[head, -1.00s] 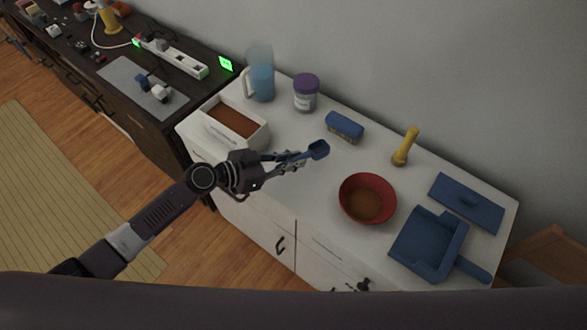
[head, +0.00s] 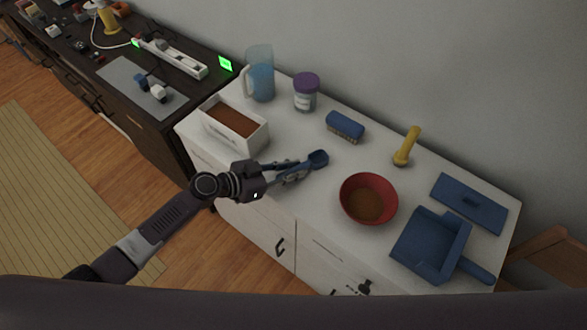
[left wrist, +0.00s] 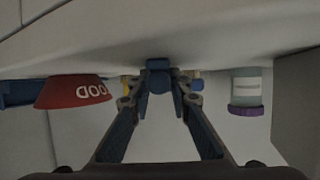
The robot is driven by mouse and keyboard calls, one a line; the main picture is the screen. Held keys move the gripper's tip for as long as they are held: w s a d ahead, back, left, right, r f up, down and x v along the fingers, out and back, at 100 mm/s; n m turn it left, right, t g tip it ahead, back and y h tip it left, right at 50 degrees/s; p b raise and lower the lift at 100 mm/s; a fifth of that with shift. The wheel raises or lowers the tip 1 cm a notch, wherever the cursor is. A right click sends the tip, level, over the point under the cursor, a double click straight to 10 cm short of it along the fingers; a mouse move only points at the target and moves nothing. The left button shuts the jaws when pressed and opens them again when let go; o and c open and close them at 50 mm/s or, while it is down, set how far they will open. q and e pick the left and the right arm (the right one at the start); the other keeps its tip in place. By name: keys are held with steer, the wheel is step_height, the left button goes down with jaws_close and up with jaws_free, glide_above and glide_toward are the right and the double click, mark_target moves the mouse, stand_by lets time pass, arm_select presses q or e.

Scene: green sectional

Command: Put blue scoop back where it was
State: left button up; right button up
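The blue scoop (head: 318,158) is at the front part of the white cabinet top, between the white box of brown contents (head: 208,124) and the red bowl (head: 345,203). My left gripper (head: 298,171) reaches in from the left and its fingers close around the scoop's handle. In the left wrist view the scoop (left wrist: 158,76) shows between the two fingertips (left wrist: 160,100). The scoop is very low over the white top; I cannot tell whether it touches it. My right gripper is not in view.
Behind the scoop stand a blue-tinted pitcher (head: 260,76), a purple-lidded jar (head: 305,95) and a blue brush (head: 346,124). A yellow-handled tool (head: 406,146), a blue dustpan (head: 425,240) and a flat blue piece (head: 470,203) are to the right.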

arm_select(q)
steer(key=shift+o, duration=1.1)
steer(key=shift+r, duration=0.15)
steer(key=shift+r+p, duration=0.2)
steer(key=shift+p, duration=0.2)
steer(key=b+v, duration=0.1)
steer(key=v, duration=0.2)
steer(key=b+v, duration=0.1)
steer(key=v, duration=0.3)
steer(key=b+v, duration=0.1)
steer(key=v, duration=0.2)
steer(key=shift+s+a+f, duration=0.1)
steer(key=shift+s+a, duration=0.15)
steer(key=shift+a, duration=0.15)
steer(key=shift+s+a+r+b, duration=0.25)
steer(key=shift+a+r+b, duration=0.05)
steer(key=shift+a+r, duration=0.1)
